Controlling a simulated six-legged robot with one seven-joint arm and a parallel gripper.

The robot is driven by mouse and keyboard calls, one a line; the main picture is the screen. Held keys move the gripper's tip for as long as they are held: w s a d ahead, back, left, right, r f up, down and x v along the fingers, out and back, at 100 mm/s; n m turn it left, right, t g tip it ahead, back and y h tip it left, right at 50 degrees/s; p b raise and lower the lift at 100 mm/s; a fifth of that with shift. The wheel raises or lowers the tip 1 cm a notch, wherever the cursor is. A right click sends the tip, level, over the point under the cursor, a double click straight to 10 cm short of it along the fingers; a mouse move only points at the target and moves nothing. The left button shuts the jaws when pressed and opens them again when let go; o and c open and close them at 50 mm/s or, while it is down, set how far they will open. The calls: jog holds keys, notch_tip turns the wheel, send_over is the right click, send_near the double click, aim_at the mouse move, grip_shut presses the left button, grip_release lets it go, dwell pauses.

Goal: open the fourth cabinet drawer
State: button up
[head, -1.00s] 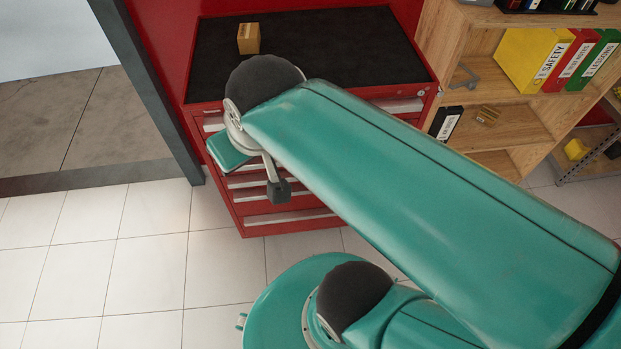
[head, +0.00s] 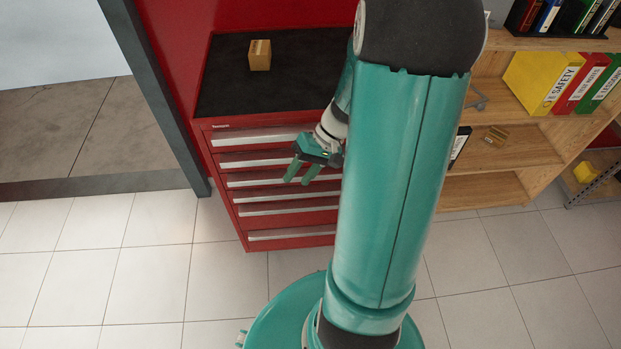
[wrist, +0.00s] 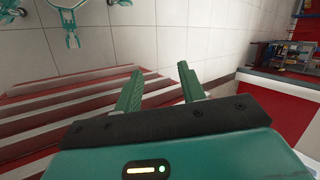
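The red cabinet (head: 228,215) stands at the back left with a stack of shut drawers, each with a pale full-width handle strip. My gripper (head: 300,176) is in front of the middle drawers, fingers apart and empty. In the wrist view my gripper (wrist: 158,84) is open, with the cabinet's red and pale drawer bands (wrist: 60,110) to the left and behind the fingers. I see no contact with a handle.
A small cardboard box (head: 260,55) sits on the cabinet's black top (head: 225,80). A wooden shelf (head: 510,195) with binders stands to the right. A grey post (head: 155,95) rises to the left. The tiled floor (head: 130,270) in front is clear.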

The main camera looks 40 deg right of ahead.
jog(key=s+d+f+m+t+y, duration=0.2)
jog(key=d+f+t, duration=0.25)
jog(key=f, duration=0.25)
jog(key=s+d+f+m+t+y, duration=0.1)
jog(key=s+d+f+m+t, duration=0.15)
jog(key=d+f, duration=0.35)
jog(key=m+t+h, duration=0.7)
jog(key=m+t, duration=0.1)
jog(key=t, duration=0.1)
send_near(322, 195)
jog(key=shift+n, duration=0.25)
jog(key=w, duration=0.3)
jog(key=w+a, duration=0.1)
jog(key=w, duration=0.2)
jog(key=w+a, duration=0.1)
jog(key=w, duration=0.3)
jog(key=shift+w, duration=0.1)
jog(key=shift+f, duration=0.1)
grip_shut()
